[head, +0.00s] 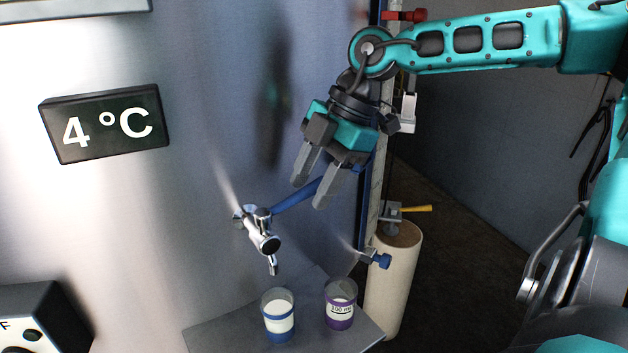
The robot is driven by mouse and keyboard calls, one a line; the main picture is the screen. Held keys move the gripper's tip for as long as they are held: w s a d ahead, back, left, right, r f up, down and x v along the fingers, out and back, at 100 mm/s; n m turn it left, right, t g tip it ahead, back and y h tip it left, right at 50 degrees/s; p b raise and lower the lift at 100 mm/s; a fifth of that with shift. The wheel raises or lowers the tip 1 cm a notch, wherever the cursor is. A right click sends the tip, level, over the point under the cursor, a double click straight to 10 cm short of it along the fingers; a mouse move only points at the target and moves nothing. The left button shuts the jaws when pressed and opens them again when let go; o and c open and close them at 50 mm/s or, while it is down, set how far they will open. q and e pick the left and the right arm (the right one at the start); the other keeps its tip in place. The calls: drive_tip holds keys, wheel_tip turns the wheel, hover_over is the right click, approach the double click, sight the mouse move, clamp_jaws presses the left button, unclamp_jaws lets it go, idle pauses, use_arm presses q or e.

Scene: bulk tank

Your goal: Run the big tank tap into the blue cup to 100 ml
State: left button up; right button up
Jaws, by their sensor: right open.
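The big tank's metal tap (262,236) sticks out from the tank wall, with a long blue lever (293,197) reaching up and right. The blue cup (279,322) is a clear cup with blue bands, upright below the tap's spout, with white liquid in it. I see no stream between spout and cup. The cup's exact level cannot be read. My right gripper (313,192) is open and points down, its fingers by the lever's outer end; I cannot tell whether they touch it. My left gripper is not in view.
A purple cup (340,308) marked 100 ml, with white contents, stands right of the blue cup on the grey shelf (225,338). A small blue-handled valve (375,258) is right of the tap. A pale cylinder (394,275) stands beyond. A 4 °C display (105,124) is on the tank.

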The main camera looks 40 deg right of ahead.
drive_tip(key=p+v, duration=0.1)
drive_tip(key=v, duration=1.1)
drive_tip(key=shift+r, duration=0.35)
drive_tip(key=shift+s, duration=0.15)
